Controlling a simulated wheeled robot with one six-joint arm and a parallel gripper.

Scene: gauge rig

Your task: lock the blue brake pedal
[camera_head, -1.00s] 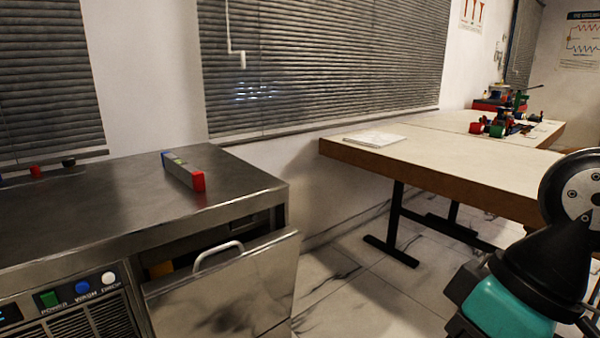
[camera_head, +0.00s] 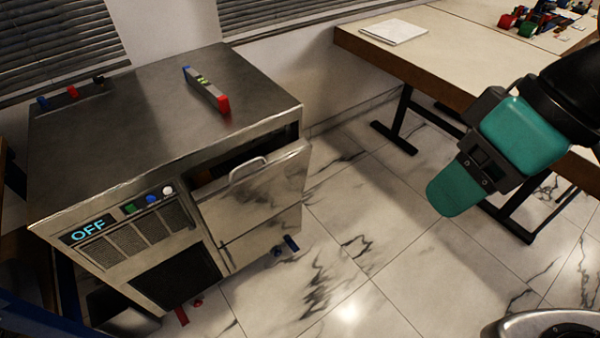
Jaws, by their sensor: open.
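The blue brake pedal (camera_head: 291,243) shows small at floor level, by the right-hand caster of the steel machine (camera_head: 150,110). It sticks out just past the machine's lower right corner; whether it is up or down is too small to tell. A red pedal (camera_head: 182,316) shows at the front caster. My gripper (camera_head: 456,190), teal and dark grey, hangs in the air at the right, pointing down and left. It is open and empty, well apart from the machine and the pedals.
The machine's front door (camera_head: 255,200) is tilted partly open. A bar with a red end (camera_head: 208,90) lies on its top. A wooden-edged table (camera_head: 440,65) stands behind my arm. The marble floor (camera_head: 350,240) between is clear.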

